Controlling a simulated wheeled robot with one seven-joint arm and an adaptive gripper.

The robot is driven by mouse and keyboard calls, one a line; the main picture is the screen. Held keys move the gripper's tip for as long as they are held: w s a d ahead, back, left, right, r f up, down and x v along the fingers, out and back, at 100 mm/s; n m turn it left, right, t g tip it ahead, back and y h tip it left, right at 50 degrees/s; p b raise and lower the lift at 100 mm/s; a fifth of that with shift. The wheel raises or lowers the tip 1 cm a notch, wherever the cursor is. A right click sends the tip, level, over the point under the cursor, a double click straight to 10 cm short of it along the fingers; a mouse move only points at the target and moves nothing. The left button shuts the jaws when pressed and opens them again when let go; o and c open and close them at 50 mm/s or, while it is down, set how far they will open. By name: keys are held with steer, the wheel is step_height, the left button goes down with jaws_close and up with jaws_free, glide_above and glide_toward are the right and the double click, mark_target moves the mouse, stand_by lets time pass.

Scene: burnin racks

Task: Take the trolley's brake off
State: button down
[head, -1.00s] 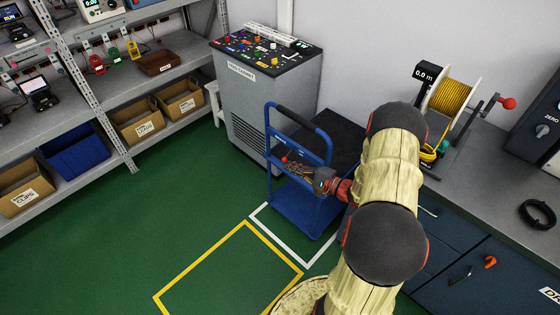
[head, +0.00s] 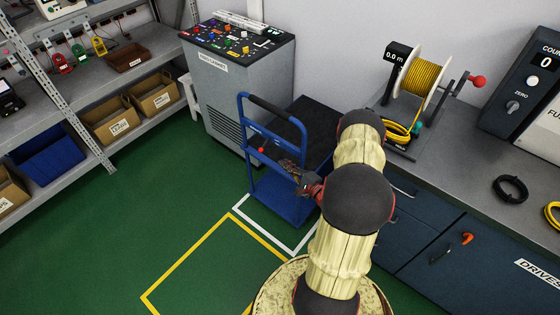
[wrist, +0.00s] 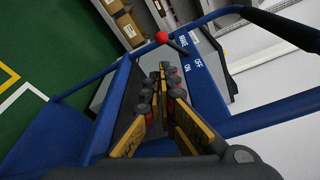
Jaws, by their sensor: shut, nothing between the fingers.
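The blue trolley (head: 247,128) stands between the grey cabinet and the workbench, with a black handle grip on its upright frame. Its brake lever ends in a red knob (head: 261,150). In the wrist view the red knob (wrist: 162,37) sits on a dark rod at a blue crossbar (wrist: 207,92) printed BRAKE, OFF and ON. I cannot tell which mark the lever points to. My gripper (head: 288,165) is shut and empty within the trolley's frame, to the right of the knob. In the wrist view its fingertips (wrist: 165,70) are below the knob, apparently apart from it.
A grey cabinet (head: 218,95) stands behind the trolley. The workbench (head: 440,150) with a yellow cable reel (head: 422,80) is at right. Shelving with bins (head: 115,120) is at left. Green floor in front is clear, with a yellow-outlined square (head: 185,258).

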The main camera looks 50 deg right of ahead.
mark_target(264, 145)
steer(key=w+d+b, duration=0.1)
steer(key=w+b, duration=0.1)
steer(key=w, duration=0.6)
steer(key=shift+w+f, duration=0.4)
